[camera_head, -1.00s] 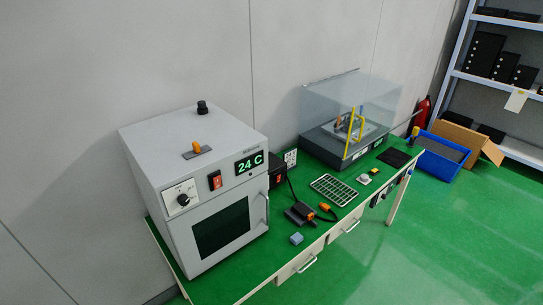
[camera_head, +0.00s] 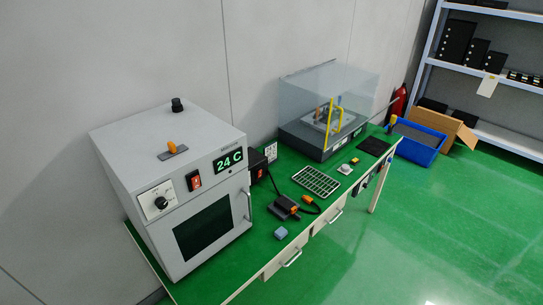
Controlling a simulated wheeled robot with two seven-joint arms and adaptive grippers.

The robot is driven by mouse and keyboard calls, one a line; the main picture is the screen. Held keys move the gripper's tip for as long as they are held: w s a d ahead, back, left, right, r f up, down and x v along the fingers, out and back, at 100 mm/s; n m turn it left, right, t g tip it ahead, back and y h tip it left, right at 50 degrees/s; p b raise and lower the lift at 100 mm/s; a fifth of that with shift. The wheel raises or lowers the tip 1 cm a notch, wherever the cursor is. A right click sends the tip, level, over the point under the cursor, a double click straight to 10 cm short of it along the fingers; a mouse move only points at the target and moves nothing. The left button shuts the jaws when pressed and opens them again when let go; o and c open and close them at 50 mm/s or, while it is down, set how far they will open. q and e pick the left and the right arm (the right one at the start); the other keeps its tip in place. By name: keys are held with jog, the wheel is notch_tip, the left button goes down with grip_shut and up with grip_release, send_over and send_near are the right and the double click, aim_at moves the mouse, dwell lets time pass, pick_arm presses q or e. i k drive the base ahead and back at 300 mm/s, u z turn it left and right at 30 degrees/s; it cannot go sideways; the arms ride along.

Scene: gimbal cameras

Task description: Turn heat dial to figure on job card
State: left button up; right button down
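The heat dial (camera_head: 160,202) is a black knob on a white plate at the left of the grey oven's (camera_head: 120,146) front. The angle of its pointer is too small to read. The oven's green display (camera_head: 229,160) reads 24 C. A red lit switch (camera_head: 193,181) sits between the dial and the display. A white card (camera_head: 488,86) hangs on the shelf rack at the upper right; its writing is too small to read, and I cannot tell whether it is the job card. Neither of my grippers is in view.
A blue bin (camera_head: 417,145) and cardboard box (camera_head: 457,128) stand on the floor. Open green floor (camera_head: 440,235) lies at right.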

aim_at(161, 202)
jog(key=u, duration=0.45)
jog(key=k, duration=1.2)
jog(key=u, duration=1.3)
jog(key=i, duration=1.1)
jog(key=z, duration=0.4)
